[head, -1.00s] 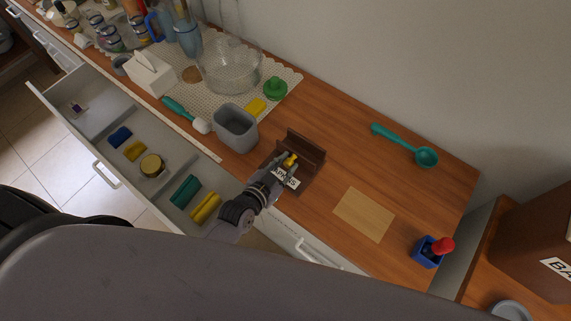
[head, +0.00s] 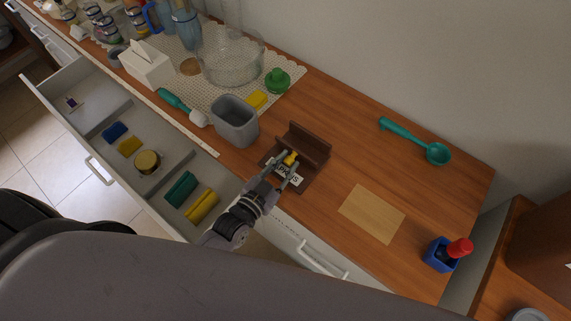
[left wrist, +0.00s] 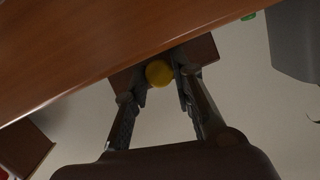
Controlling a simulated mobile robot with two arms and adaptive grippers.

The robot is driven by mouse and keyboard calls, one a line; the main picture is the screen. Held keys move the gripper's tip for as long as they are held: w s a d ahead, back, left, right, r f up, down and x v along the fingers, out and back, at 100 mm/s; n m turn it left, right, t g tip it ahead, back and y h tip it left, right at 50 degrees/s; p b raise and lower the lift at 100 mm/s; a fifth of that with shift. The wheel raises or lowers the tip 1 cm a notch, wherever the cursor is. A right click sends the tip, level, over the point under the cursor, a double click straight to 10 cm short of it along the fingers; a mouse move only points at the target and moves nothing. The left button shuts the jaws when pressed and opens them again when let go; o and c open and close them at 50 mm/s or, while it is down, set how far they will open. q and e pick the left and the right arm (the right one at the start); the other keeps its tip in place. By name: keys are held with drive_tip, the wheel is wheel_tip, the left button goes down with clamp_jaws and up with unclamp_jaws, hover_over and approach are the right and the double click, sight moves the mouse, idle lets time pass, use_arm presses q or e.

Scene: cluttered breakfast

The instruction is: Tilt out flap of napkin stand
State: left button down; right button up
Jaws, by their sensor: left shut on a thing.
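The napkin stand (head: 311,147) is a dark brown wooden piece on the counter near its front edge. Its flap, with a white lettered label (head: 290,176) and a yellow knob (head: 290,158), faces the drawer side and appears leaned outward; the exact angle is unclear. My left gripper (head: 288,165) reaches in from the front and is shut on the yellow knob. In the left wrist view the knob (left wrist: 160,73) sits between the fingertips (left wrist: 162,85), against the brown flap (left wrist: 203,52). My right gripper is not in view.
A grey bin (head: 235,123) stands just left of the stand. A flat wooden board (head: 372,213), a teal ladle (head: 415,140) and a blue holder (head: 440,256) lie to the right. An open drawer (head: 150,180) with sponges juts out at the front left.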

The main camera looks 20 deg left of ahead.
use_arm(q)
drive_tip(key=c, duration=1.4)
unclamp_jaws()
drive_tip(key=shift+o, duration=0.2)
drive_tip(key=shift+s, duration=0.15)
drive_tip(key=v, duration=1.1)
drive_tip(key=shift+s+a, duration=0.2)
drive_tip(key=shift+s, duration=0.15)
drive_tip(key=shift+c, duration=0.4)
